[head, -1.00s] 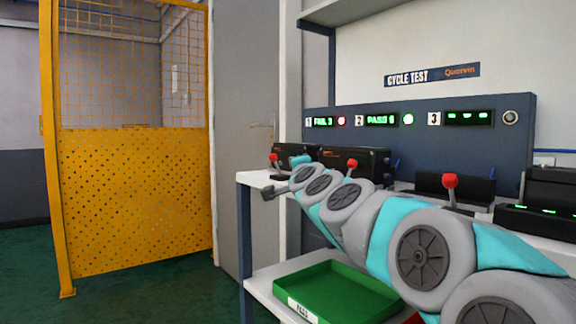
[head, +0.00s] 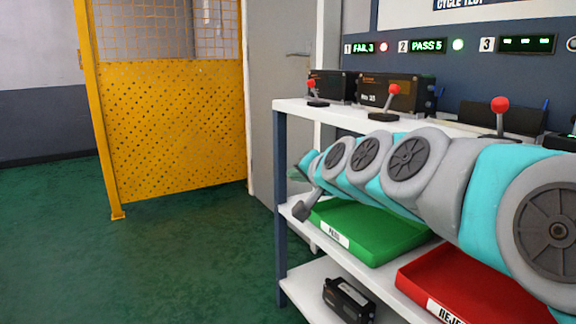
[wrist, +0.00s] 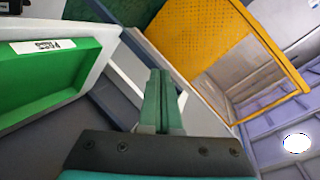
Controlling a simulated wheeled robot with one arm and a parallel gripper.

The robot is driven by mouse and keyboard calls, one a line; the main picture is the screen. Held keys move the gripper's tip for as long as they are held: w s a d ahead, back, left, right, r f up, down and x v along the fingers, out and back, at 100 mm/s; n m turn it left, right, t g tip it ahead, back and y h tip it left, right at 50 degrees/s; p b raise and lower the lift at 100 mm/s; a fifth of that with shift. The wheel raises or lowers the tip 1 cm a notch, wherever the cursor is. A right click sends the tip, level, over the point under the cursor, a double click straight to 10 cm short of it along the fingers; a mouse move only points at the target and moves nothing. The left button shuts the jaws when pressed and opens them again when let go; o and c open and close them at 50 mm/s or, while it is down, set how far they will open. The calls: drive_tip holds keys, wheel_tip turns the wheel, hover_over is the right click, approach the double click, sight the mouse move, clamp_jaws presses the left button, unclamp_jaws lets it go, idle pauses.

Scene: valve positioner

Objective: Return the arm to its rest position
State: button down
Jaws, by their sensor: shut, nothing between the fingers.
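My arm crosses the right side of the head view, reaching left in front of the bench shelves. My gripper (head: 301,210) is at its left end, near the front left corner of the middle shelf and beside the green tray (head: 368,238). In the wrist view my gripper (wrist: 160,74) shows its two green fingers pressed together, with nothing between them. The green tray (wrist: 45,80) also shows there, to the left of the fingers. My arm hides part of the bench and the tray's back.
A red tray (head: 420,282) sits right of the green one. A black box (head: 350,298) lies on the bottom shelf. Black devices (head: 392,93) and red-knobbed levers (head: 395,90) stand on the bench top (head: 290,106). A yellow fence (head: 172,130) stands left; the green floor before it is clear.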

drive_tip(key=s+d+f+n+g+h, duration=0.1)
drive_tip(key=s+d+f+n+g, duration=0.2)
drive_tip(key=s+f, duration=0.6)
drive_tip(key=s+d+f+n+g+h, duration=0.15)
drive_tip(key=s+f+g, duration=0.25)
drive_tip(key=s+f, duration=0.45)
drive_tip(key=s+d+f+n+g+h, duration=0.1)
drive_tip(key=s+d+f+g, duration=0.25)
drive_tip(key=s+f, duration=0.55)
drive_tip(key=s+d+f+g+h, duration=0.15)
drive_tip(key=s+d+g, duration=0.25)
drive_tip(key=s, duration=1)
wheel_tip(320, 180, up, 12)
drive_tip(key=p, duration=1.2)
drive_tip(key=shift+d, duration=0.2)
